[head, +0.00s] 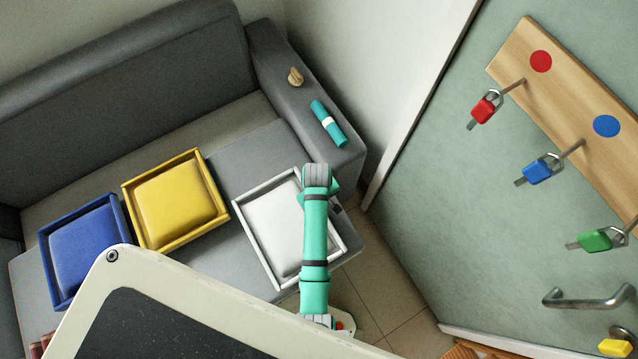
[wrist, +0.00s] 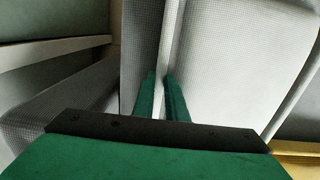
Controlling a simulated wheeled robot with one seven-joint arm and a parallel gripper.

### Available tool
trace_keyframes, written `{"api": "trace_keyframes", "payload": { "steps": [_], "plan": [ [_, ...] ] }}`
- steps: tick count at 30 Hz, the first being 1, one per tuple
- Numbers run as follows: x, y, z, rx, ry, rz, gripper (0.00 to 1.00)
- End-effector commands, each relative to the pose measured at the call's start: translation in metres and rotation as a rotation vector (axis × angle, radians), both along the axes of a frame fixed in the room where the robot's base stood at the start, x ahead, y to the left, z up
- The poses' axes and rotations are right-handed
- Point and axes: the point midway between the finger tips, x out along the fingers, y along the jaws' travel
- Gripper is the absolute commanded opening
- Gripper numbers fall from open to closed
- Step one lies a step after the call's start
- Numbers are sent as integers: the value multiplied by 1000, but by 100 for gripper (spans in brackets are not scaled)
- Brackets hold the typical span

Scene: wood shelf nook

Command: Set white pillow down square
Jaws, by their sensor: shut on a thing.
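The white pillow (head: 271,226) sits inside a raised white rim (head: 258,258) at the right end of the grey sofa seat. It lies turned slightly relative to the yellow one beside it. My arm crosses over its right part in the head view and hides some of the pillow and rim. In the wrist view, my gripper (wrist: 162,82) has its two green fingers on either side of a thin white rim strip, shut on it. The pale pillow surface (wrist: 225,60) spreads to the right of the fingers. I cannot tell whether it rests fully on the seat.
A yellow pillow (head: 173,203) and a blue pillow (head: 85,248), each in its own rim, lie to the left. The sofa armrest (head: 300,84) holds a teal roll (head: 328,123) and a small tan object (head: 295,76). A key board (head: 572,108) hangs on the right.

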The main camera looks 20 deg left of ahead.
Motion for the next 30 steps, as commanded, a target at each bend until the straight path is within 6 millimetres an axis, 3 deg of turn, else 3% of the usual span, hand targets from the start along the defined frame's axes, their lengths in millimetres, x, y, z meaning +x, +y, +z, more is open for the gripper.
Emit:
{"api": "trace_keyframes", "payload": {
  "steps": [8,9,11,12,23,30],
  "plan": [
    [0,1,-7,1,-1,1,0],
    [0,0,-7,1,-1,1,14],
    [0,0,-7,1,-1,1,29],
    [0,0,-7,1,-1,1,31],
    [0,1,-2,1,-2,1,31],
    [1,2,35,2,-4,1,31]
  ]
}}
